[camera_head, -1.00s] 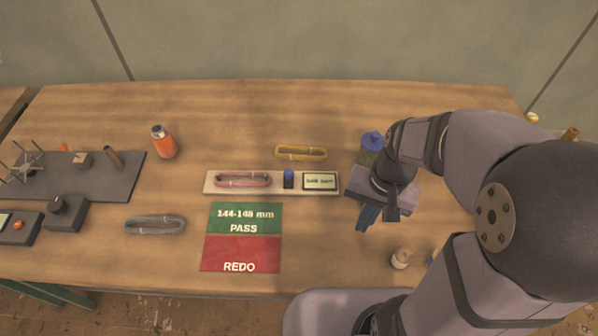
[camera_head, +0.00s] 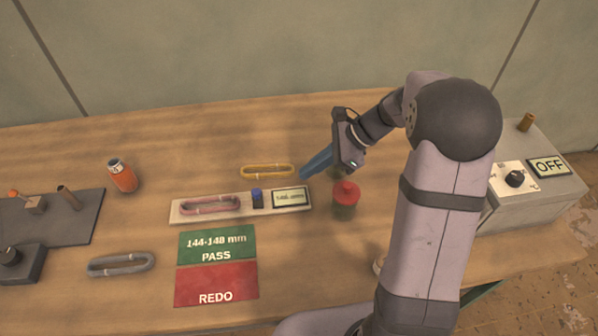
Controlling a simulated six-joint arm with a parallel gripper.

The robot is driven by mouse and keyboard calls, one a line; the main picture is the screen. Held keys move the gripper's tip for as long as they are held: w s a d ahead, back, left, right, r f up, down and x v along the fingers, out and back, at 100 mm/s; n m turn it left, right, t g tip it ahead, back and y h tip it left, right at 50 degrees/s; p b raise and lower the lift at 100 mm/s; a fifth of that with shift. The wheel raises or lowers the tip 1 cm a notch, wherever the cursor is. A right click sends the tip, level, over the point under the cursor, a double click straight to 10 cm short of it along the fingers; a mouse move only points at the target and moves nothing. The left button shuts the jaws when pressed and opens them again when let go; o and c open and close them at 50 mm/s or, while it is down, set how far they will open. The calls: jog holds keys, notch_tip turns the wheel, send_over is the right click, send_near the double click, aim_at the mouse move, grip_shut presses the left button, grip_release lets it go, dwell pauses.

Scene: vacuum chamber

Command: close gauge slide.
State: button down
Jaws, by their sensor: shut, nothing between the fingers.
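The gauge (camera_head: 225,213) is a pale flat board on the table, left of my gripper. A pink loop (camera_head: 208,204) lies on its left part. A small dark slide with a blue top (camera_head: 257,196) stands just right of the loop, with a narrow gap. A display (camera_head: 291,197) sits at the board's right end; its text is too blurred to read. My gripper (camera_head: 306,173) has blue fingers, closed together and empty. It points left and down, above and behind the gauge's right end, apart from the slide.
A yellow loop (camera_head: 267,171) lies behind the gauge. A red-capped jar (camera_head: 345,199) stands right of it. A green and red PASS/REDO mat (camera_head: 217,266) lies in front; a grey loop (camera_head: 121,264) and orange bottle (camera_head: 122,176) are left. An OFF box (camera_head: 530,185) is far right.

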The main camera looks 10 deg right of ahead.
aim_at(254, 193)
jog(key=p+x, duration=0.1)
jog(key=x, duration=0.7)
jog(key=shift+a+f, duration=0.2)
jog(key=shift+a, duration=0.05)
jog(key=a, duration=0.1)
jog(key=a+p, duration=0.1)
jog(key=a, duration=0.1)
jog(key=shift+w+f+p, duration=0.2)
jog(key=shift+f+p, duration=0.05)
jog(key=shift+p, duration=0.05)
jog(key=shift+w+a+f, duration=0.15)
jog(key=shift+a+f, duration=0.05)
jog(key=shift+a, duration=0.35)
jog(key=a, duration=0.3)
jog(key=shift+a, duration=0.2)
jog(key=shift+d, duration=0.15)
